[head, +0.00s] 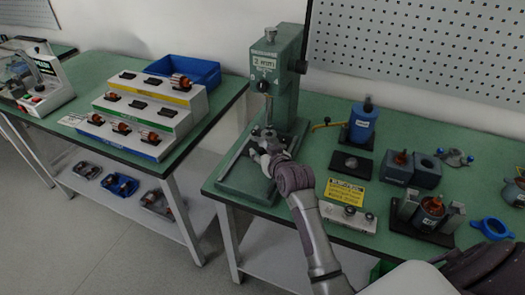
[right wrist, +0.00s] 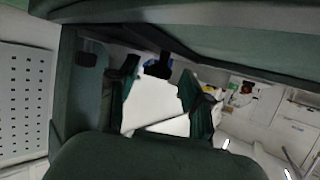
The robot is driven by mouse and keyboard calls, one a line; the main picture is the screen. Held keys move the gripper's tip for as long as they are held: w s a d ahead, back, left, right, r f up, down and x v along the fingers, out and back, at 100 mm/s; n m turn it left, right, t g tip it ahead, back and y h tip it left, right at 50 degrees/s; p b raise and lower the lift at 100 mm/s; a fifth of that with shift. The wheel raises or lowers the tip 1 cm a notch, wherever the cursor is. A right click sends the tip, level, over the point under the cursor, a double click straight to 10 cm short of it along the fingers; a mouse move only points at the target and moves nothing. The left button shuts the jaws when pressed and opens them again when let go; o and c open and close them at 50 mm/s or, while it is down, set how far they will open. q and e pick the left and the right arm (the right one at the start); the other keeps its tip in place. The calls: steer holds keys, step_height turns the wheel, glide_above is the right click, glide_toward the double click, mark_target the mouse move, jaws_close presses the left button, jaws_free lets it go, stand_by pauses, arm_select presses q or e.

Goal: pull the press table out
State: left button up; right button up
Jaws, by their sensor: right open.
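The green press (head: 283,80) stands upright on the middle workbench, with a "2 mm" label on its head. Its base (head: 243,183) lies low at the front; I cannot clearly make out the press table, as my gripper and wrist cover much of this area. My right gripper (head: 262,150) is at the press, below its head and above the base. It is open, and I see nothing held in it. Whether it touches the press table cannot be told. The right wrist view shows dark green surfaces close up around a bright gap. My left gripper is not in view.
Right of the press on the green bench (head: 405,133) are a blue bottle-like part (head: 362,122), a black pad (head: 350,164), a yellow-labelled block (head: 346,194), grey blocks and a copper-wound stator in a fixture (head: 431,209). A stepped rack (head: 150,110) and blue bin (head: 184,69) stand on the left bench.

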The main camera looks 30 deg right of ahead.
steer(key=shift+w+f, duration=0.1)
steer(key=shift+w, duration=0.25)
jaws_close()
